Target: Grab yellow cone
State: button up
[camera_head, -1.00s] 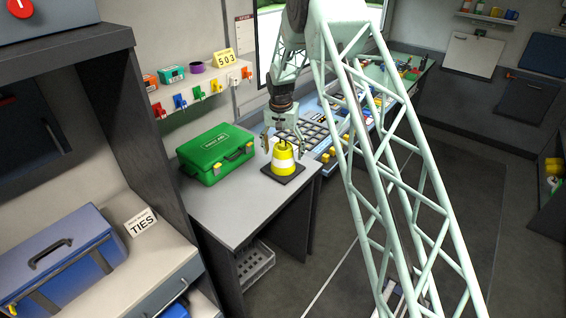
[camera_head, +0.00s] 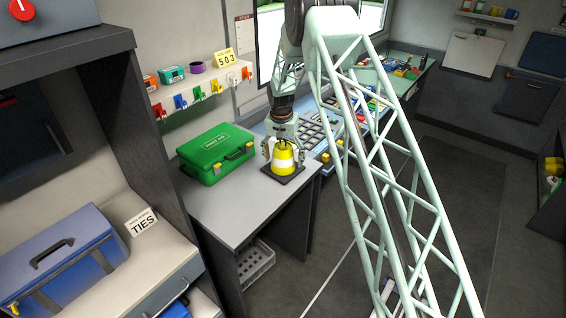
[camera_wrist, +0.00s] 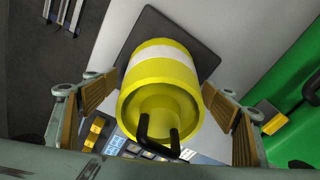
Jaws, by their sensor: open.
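The yellow cone (camera_head: 285,159) has a white band, a dark square base and a dark handle on top. It stands upright on the grey table (camera_head: 237,217). My gripper (camera_head: 284,157) is open and pointing down over the cone, with a finger on each side of it. In the wrist view the cone (camera_wrist: 160,85) lies between the two brown-padded fingers of my gripper (camera_wrist: 164,103). A gap shows between the cone and each finger pad. The cone's handle is near the palm.
A green case (camera_head: 217,153) stands on the table just left of the cone. A blue-grey panel (camera_head: 310,131) with dark tiles lies behind it. A shelf with colored hooks (camera_head: 198,93) is on the wall. A blue toolbox (camera_head: 62,258) sits on the near-left counter.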

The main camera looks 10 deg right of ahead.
aim_at(283, 153)
jog(key=c, duration=1.4)
jog(key=shift+r, duration=0.25)
jog(key=shift+r+b, duration=0.3)
jog(key=shift+r, duration=1.3)
jog(key=s+a, duration=0.2)
jog(key=s, duration=0.3)
jog(key=s+a+r+b, duration=0.1)
jog(key=s+a, duration=0.1)
jog(key=s, duration=0.2)
jog(key=s+a+b, duration=0.1)
jog(key=s+a, duration=0.1)
jog(key=s, duration=0.3)
jog(key=shift+s+a+r, duration=0.1)
jog(key=shift+s+r, duration=0.1)
jog(key=shift+s, duration=0.15)
